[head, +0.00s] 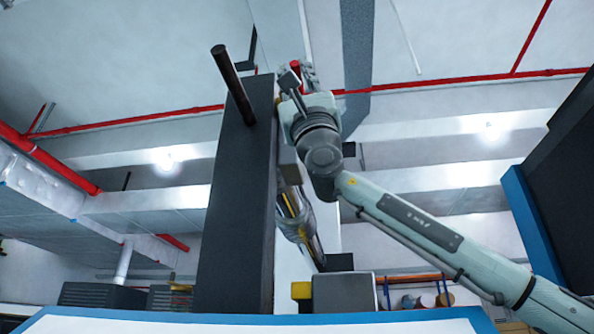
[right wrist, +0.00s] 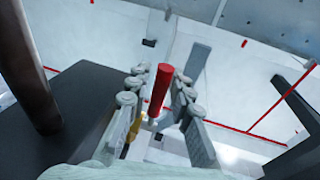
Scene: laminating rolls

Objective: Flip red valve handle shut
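The red valve handle (right wrist: 159,90) shows in the right wrist view as a short red cylinder. It stands between the two jointed fingers of my right gripper (right wrist: 160,80). The fingers are apart, one on each side of the handle, with narrow gaps that suggest they are not clamped on it. In the head view, the handle's red tip (head: 295,65) shows by my right gripper (head: 300,76), high beside the dark upright panel. The handle's base and the valve body are mostly hidden. My left gripper is in neither view.
A tall dark panel (head: 236,215) with a brown rod (head: 233,83) stands just left of my right gripper. A shiny metal pipe (head: 300,222) lies below the gripper. A dark blue-edged structure (head: 560,170) stands at the right. Red pipes run near the ceiling.

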